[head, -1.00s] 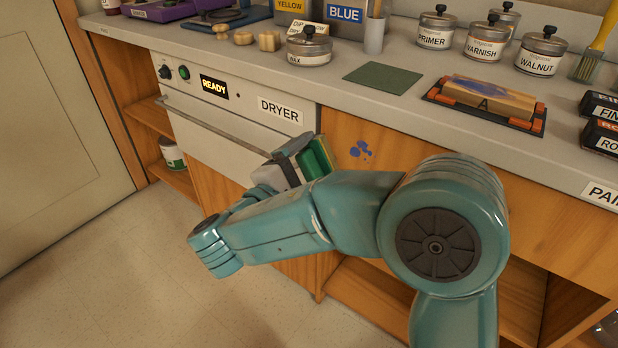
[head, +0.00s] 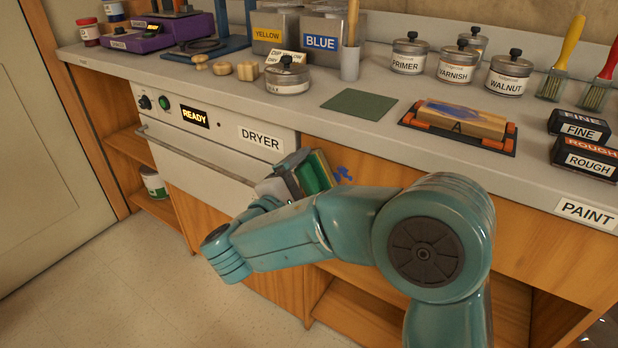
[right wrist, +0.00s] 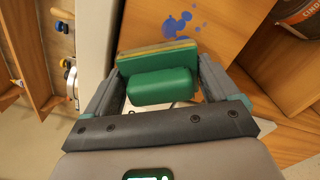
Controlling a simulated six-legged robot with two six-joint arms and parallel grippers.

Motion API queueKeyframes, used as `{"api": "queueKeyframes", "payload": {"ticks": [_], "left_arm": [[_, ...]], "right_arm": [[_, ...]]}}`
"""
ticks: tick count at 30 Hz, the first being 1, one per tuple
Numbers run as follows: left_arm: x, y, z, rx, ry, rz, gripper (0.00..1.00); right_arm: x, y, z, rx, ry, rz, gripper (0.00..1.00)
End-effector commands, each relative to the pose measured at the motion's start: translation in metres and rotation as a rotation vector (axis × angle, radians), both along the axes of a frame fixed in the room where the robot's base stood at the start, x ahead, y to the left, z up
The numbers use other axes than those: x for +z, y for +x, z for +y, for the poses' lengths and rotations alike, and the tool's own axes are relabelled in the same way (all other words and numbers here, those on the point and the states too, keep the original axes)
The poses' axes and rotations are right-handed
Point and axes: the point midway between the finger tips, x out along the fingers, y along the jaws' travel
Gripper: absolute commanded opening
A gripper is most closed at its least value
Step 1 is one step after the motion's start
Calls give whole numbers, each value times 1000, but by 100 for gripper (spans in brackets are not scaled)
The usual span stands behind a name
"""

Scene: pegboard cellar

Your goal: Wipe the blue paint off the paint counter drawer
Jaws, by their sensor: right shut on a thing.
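The blue paint (head: 341,174) is a small cluster of splatters on the wooden paint counter drawer front (head: 385,180), right of the dryer. It also shows in the right wrist view (right wrist: 178,24), just beyond the sponge. My right gripper (head: 301,172) is shut on a green sponge (head: 318,171) with a yellowish layer. In the right wrist view the sponge (right wrist: 158,62) sits between both fingers, close to the drawer front; I cannot tell whether it touches. My right arm hides part of the drawer in the head view. My left gripper is not in view.
The dryer (head: 210,145) with its long handle is left of the drawer. On the counter (head: 330,125) stand labelled jars, a green mat (head: 359,104), a block in a holder (head: 460,120), sanding blocks (head: 583,157) and brushes. Open shelves (head: 360,310) lie below.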

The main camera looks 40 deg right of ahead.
Motion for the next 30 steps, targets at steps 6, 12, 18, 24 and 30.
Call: {"api": "queueKeyframes", "payload": {"ticks": [6, 12, 18, 24, 30], "left_arm": [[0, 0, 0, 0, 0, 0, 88], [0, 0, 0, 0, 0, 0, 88], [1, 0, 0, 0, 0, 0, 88], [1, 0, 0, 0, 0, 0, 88], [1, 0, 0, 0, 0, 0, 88]], "right_arm": [[0, 0, -1, 0, 0, 0, 59], [0, 2, -4, 0, 0, -1, 59], [0, 4, -8, 0, 0, -1, 59], [0, 5, -12, -1, 0, -1, 59], [0, 7, -16, -1, 1, -1, 59]]}}
